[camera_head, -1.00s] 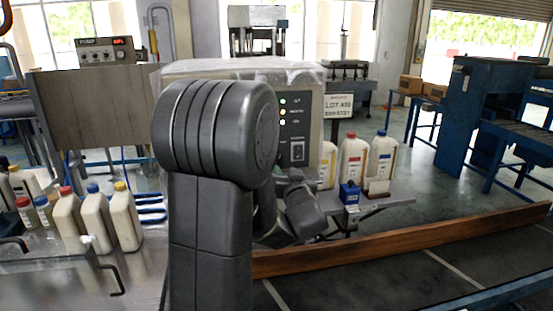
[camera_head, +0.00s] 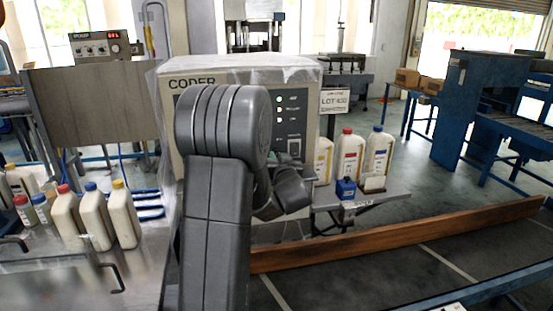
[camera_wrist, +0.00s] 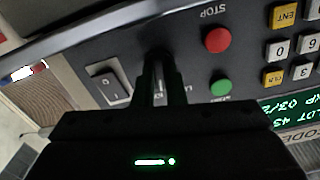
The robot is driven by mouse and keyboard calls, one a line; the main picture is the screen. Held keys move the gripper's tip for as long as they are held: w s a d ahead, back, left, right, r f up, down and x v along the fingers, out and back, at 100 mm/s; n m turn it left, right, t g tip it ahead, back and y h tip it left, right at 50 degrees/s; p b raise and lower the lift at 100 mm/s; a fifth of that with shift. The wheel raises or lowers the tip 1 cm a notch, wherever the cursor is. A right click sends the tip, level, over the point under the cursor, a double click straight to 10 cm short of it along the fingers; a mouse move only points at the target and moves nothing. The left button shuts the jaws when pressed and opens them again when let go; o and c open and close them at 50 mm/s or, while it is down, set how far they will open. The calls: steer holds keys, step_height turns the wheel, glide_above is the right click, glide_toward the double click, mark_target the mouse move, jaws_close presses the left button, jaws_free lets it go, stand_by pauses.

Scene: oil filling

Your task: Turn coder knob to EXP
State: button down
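The coder (camera_head: 190,84) is a pale box under clear plastic, its dark front panel largely behind my arm in the head view. The wrist view shows the panel (camera_wrist: 253,72) at a slant, with a green display (camera_wrist: 292,110). My gripper (camera_wrist: 157,58) points at the panel between a rocker switch (camera_wrist: 108,84) and the red stop button (camera_wrist: 217,40). Its two dark fingers are close together, with a narrow light gap between them. A dark shape lies at their tips, likely the knob, but fingers hide it. I cannot read the knob's setting or see whether the fingers clamp it.
A green button (camera_wrist: 221,86) and yellow and white keys (camera_wrist: 280,48) lie right of the fingers. Bottles (camera_head: 350,158) and a blue block (camera_head: 345,188) stand right of the coder. More bottles (camera_head: 95,215) stand at left. A wooden rail (camera_head: 400,235) runs in front.

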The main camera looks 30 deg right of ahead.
steer(key=shift+m, duration=2.5)
steer(key=c, duration=1.5)
jaws_free()
steer(key=shift+d, duration=0.1)
steer(key=b+v, duration=0.2)
steer(key=v, duration=1.2)
steer(key=shift+w+d, duration=0.1)
steer(key=shift+w, duration=0.05)
